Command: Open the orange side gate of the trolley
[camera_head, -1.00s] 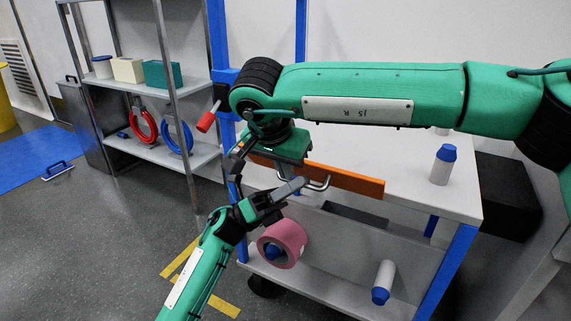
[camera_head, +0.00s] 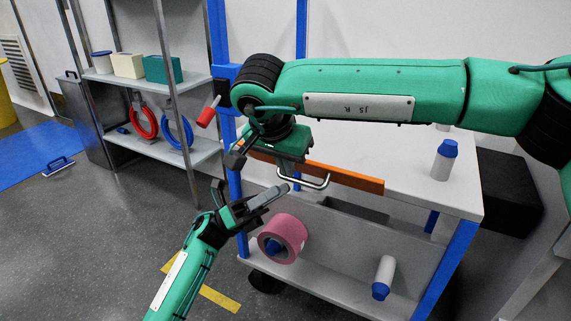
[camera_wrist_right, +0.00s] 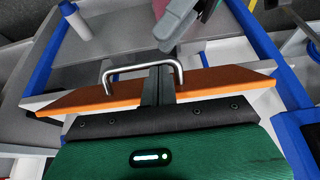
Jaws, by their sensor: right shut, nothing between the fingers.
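The orange side gate (camera_head: 345,179) runs along the near edge of the white trolley top (camera_head: 400,175). Its silver U-shaped handle (camera_head: 318,186) sticks out toward me; gate (camera_wrist_right: 225,79) and handle (camera_wrist_right: 125,71) also show in the right wrist view. My right gripper (camera_wrist_right: 158,84) is shut and empty, its fingers at the gate between the handle's legs. I cannot tell whether they touch it. The right hand hides part of the gate in the head view. My left gripper (camera_head: 246,197) is open and empty, below and left of the handle, apart from it.
A pink roll (camera_head: 283,238) and a white blue-capped bottle (camera_head: 383,277) are on the trolley's lower shelf. Another such bottle (camera_head: 443,160) stands on top. A blue post (camera_head: 222,60) with a red-gripped lever (camera_head: 208,112) rises at left.

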